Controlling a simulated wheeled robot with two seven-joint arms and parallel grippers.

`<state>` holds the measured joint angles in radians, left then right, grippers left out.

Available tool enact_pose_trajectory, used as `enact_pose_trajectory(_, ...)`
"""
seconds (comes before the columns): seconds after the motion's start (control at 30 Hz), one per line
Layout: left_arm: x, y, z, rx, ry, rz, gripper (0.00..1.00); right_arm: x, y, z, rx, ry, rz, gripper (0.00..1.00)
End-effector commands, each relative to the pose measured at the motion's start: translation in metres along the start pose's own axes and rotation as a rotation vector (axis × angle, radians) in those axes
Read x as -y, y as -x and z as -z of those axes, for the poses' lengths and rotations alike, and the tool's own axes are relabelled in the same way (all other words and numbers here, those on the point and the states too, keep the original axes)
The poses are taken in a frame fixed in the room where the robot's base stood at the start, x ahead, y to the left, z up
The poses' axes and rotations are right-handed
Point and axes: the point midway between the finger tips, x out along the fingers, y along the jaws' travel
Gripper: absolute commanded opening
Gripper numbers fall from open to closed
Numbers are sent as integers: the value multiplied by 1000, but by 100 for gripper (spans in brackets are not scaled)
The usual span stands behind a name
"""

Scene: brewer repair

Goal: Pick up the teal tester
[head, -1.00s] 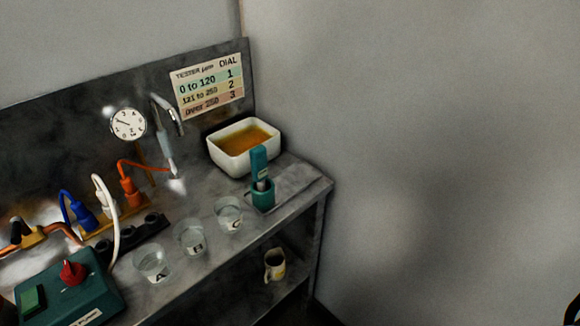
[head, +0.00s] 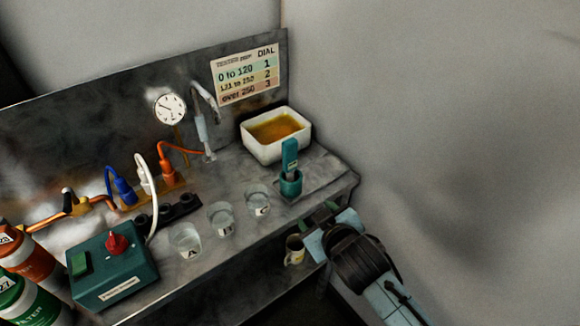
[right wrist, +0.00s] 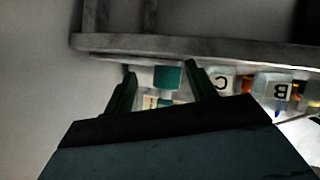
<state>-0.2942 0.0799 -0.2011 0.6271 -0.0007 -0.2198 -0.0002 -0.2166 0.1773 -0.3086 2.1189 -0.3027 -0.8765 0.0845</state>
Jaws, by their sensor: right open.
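The teal tester (head: 290,158) stands upright in a teal holder (head: 291,186) near the right end of the steel bench, in the head view. My right gripper (head: 322,214) is open and empty at the bench's front edge, below and to the right of the holder and apart from it. In the right wrist view a teal block (right wrist: 168,77), seemingly the holder, shows between the spread fingers of my right gripper (right wrist: 161,70). That view is upside down, and the tester is hard to make out there. My left gripper is not in view.
Glass cups A (head: 187,240), B (head: 220,218) and C (head: 257,200) stand left of the holder. A white tub (head: 262,152) of amber liquid stands behind it. A mug (head: 294,250) sits on the lower shelf. The wall (head: 450,130) lies to the right.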

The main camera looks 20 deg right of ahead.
Motion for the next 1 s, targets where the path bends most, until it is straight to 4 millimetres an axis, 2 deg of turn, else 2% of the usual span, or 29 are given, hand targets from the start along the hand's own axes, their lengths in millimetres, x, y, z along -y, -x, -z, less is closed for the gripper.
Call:
enact_pose_trajectory(0.03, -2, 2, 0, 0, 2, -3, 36, -7, 10, 26, -55, 2, -17, 56)
enact_pose_trajectory(0.1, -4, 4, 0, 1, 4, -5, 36, -15, 19, 63, -155, 18, -43, 56)
enact_pose_trajectory(0.2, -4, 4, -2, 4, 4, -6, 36, -17, 23, 114, -324, 72, -73, 56)
enact_pose_trajectory(0.37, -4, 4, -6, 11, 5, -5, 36, -9, 27, 178, -571, 178, -94, 56)
enact_pose_trajectory(0.57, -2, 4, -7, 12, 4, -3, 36, 21, 51, 263, -947, 390, -87, 56)
enact_pose_trajectory(0.6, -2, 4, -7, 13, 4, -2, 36, 31, 59, 281, -1041, 455, -76, 56)
enact_pose_trajectory(0.7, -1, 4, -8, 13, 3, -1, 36, 68, 83, 316, -1292, 667, -22, 56)
enact_pose_trajectory(0.77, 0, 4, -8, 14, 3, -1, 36, 93, 96, 328, -1435, 820, 33, 56)
enact_pose_trajectory(0.83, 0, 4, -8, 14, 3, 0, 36, 120, 106, 330, -1572, 1017, 115, 56)
enact_pose_trajectory(0.9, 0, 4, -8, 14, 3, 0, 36, 142, 109, 322, -1676, 1232, 217, 56)
enact_pose_trajectory(1.0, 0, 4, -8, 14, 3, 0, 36, 159, 98, 298, -1745, 1564, 399, 56)
